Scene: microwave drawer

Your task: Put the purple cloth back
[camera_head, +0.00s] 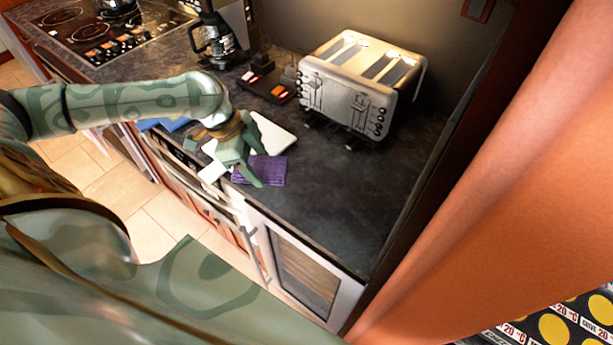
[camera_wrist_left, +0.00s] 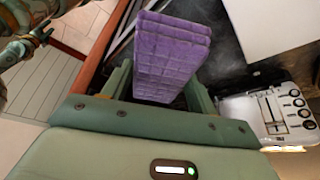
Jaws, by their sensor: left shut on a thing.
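The purple cloth (camera_head: 271,170) is a folded, thick stack with a grid texture. In the head view it shows at the front edge of the dark countertop (camera_head: 330,205), beneath and beside my left gripper (camera_head: 250,178). In the left wrist view the purple cloth (camera_wrist_left: 170,55) stands between the two green fingers of my left gripper (camera_wrist_left: 160,88), which is shut on it. I cannot tell whether the cloth touches the counter. My right gripper is not in view.
A silver toaster (camera_head: 345,85) stands at the back of the counter. A white flat item (camera_head: 274,136) lies behind the gripper. A coffee maker (camera_head: 215,40) and stove (camera_head: 90,30) are farther left. The counter right of the cloth is clear. An orange-brown panel (camera_head: 500,150) bounds the right.

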